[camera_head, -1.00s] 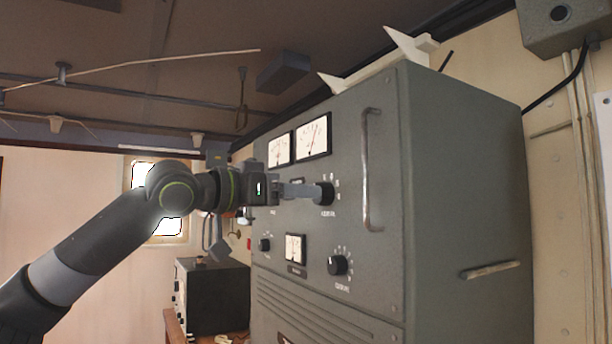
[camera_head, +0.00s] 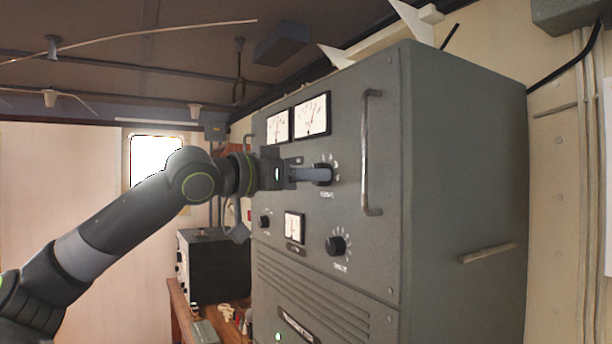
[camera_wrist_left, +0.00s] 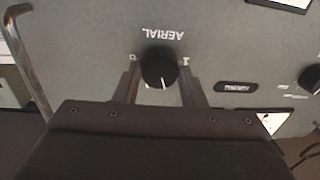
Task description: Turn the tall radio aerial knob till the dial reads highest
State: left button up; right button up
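The tall grey radio cabinet (camera_head: 380,240) stands right of centre in the head view. Its aerial knob (camera_wrist_left: 159,67) is round and black, with a white mark pointing down in the wrist view under the upside-down word AERIAL. My left gripper (camera_head: 325,174) is at this knob, partly hiding it in the head view. In the wrist view its two fingers stand on either side of the knob, seemingly with small gaps; contact is unclear. Two white dials sit above: a left dial (camera_head: 278,126) and a right dial (camera_head: 312,116). Their exact readings are too small to tell. My right gripper is not in view.
A long vertical handle (camera_head: 367,155) stands out right of the knob. Another knob (camera_head: 335,245) and a small dial (camera_head: 294,227) are lower on the panel. A black box (camera_head: 215,265) stands on a wooden table behind the cabinet's left side.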

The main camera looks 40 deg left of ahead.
pick_arm(q)
jog(key=shift+c, duration=1.2)
jog(key=shift+m, duration=0.3)
jog(key=shift+a+f+m+t+b, duration=0.15)
jog(key=shift+m+b, duration=0.25)
jog(key=shift+m, duration=1.45)
jog(key=shift+d+r+m+t+b, duration=0.15)
jog(key=shift+m+b, duration=0.2)
jog(key=shift+m, duration=1.5)
jog(key=shift+a+h, duration=0.1)
jog(key=shift+h, duration=0.3)
jog(key=o, duration=1)
